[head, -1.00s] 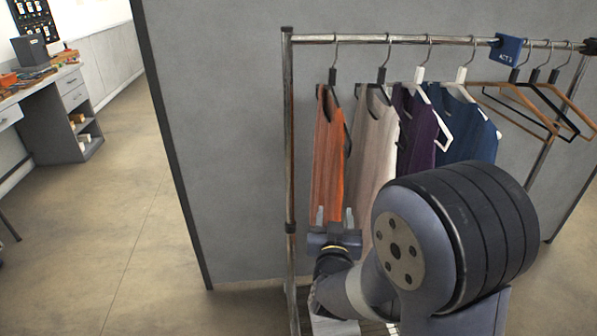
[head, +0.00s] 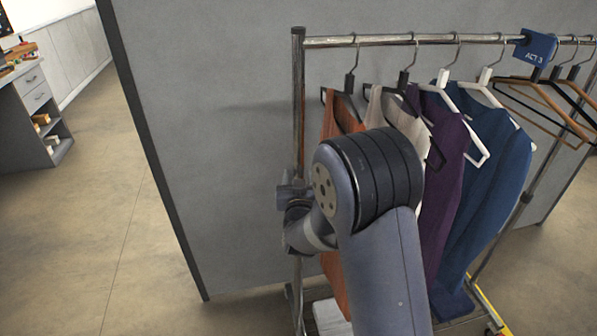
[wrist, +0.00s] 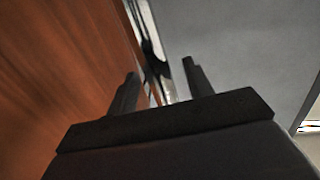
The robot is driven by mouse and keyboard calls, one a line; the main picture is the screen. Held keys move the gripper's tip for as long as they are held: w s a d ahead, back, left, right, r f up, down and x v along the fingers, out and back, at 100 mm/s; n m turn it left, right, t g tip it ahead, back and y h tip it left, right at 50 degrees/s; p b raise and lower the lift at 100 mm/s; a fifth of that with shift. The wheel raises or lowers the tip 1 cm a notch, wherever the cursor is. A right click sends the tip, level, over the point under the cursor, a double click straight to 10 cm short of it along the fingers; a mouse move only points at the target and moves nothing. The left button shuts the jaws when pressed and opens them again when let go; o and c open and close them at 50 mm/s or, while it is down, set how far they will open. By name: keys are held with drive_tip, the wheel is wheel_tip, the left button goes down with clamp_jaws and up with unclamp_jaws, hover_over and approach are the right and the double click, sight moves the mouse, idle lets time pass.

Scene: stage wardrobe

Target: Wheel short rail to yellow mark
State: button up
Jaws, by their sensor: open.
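The short rail is a metal garment rack (head: 299,110) with a left upright, a top bar and hanging clothes, standing before a grey partition. My gripper (head: 291,182) is at the left upright, at about mid-height, partly hidden by my arm. In the wrist view my gripper (wrist: 160,85) is open. A shiny narrow post (wrist: 152,45) shows between and beyond its fingers; I cannot tell whether they touch it. An orange garment (wrist: 60,60) fills the left of that view. A yellow strip (head: 489,303) shows on the floor at the lower right of the head view, partly hidden by the rack.
Hangers hold orange, cream, purple (head: 447,150) and blue (head: 500,170) garments, with empty hangers at right. A blue "ACT 3" tag (head: 537,47) is on the bar. The grey partition (head: 220,150) stands behind. Open floor (head: 110,230) lies left, before a workbench (head: 35,110).

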drive_tip(key=shift+w, duration=0.5)
clamp_jaws()
idle(0.3)
